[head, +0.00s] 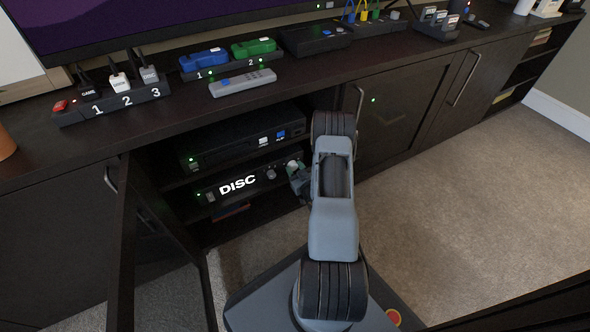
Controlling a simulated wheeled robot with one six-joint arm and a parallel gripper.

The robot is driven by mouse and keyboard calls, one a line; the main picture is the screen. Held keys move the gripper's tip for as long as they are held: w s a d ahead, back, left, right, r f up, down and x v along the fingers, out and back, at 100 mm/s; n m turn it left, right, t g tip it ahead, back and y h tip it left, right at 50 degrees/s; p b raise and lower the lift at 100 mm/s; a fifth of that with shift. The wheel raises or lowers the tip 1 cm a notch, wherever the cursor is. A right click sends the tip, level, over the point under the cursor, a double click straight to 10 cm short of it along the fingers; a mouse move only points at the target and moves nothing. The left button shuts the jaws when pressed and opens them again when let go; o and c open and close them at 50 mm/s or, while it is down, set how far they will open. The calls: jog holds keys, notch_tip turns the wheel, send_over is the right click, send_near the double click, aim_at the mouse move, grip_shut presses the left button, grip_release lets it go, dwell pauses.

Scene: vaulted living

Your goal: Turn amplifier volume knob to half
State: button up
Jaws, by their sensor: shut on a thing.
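The amplifier (222,198) sits on a shelf inside the open cabinet bay, its display reading "DISC". A small knob (271,174) and a larger pale volume knob (293,165) are at its right end. My gripper (297,174) is at that right end, shut on the volume knob. The fingers are small and partly hidden by my own arm, and the knob's pointer angle is too small to read.
A black disc player (220,144) sits on the shelf above. The open glass door (168,235) stands to the left. A remote (242,82), a labelled switch box (112,103) and blue and green controllers (204,59) are on the cabinet top. Carpet is clear to the right.

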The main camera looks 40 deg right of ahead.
jog(key=shift+c, duration=1.2)
jog(key=shift+m, duration=0.3)
jog(key=m, duration=0.3)
jog(key=shift+m, duration=2.1)
jog(key=o, duration=0.9)
